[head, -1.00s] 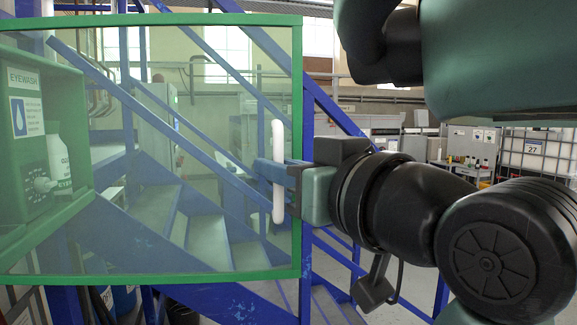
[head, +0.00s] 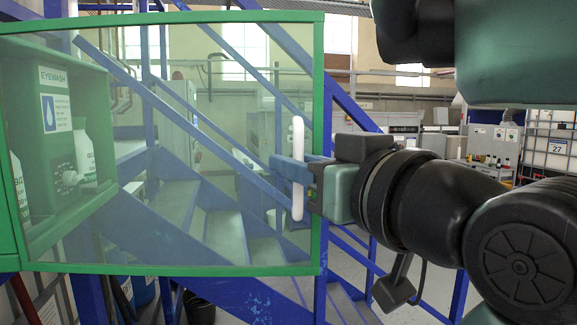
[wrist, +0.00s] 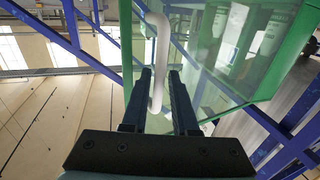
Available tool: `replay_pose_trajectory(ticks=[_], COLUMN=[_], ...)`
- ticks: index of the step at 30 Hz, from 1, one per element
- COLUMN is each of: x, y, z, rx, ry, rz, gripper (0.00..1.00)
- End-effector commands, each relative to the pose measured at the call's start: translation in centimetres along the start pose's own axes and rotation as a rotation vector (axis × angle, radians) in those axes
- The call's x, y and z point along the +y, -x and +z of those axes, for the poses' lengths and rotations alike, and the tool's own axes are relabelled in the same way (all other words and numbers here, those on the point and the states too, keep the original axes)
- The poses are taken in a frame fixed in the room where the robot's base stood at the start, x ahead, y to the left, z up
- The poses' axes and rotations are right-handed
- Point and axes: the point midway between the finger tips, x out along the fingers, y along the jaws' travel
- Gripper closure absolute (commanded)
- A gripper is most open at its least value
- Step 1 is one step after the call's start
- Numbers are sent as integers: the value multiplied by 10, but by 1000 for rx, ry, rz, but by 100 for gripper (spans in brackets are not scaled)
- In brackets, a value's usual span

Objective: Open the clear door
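The clear door (head: 215,120) is a see-through panel in a green frame. It stands swung out from the green eyewash cabinet (head: 95,160), whose inside shows through the panel at left. A white upright bar handle (head: 298,205) is near the door's free edge at right. My gripper (head: 285,170) reaches it from the right, its blue fingers lying across the bar. The contact on the right finger's side is hard to see.
A white bottle (head: 88,152) stands in the cabinet. Blue metal stairs (head: 215,215) and railings lie behind the door. Machines and a container marked 27 (head: 557,147) stand farther back at right. My arm fills the right side.

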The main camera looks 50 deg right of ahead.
Motion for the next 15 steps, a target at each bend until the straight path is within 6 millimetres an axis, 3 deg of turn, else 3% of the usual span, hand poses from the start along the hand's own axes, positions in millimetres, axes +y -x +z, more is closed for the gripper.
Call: replay_pose_trajectory(ticks=[5,15], x=[1,1], y=[20,100], z=[-1,-4], rx=[2,5], ry=[0,3], rz=[3,5], gripper=[73,73])
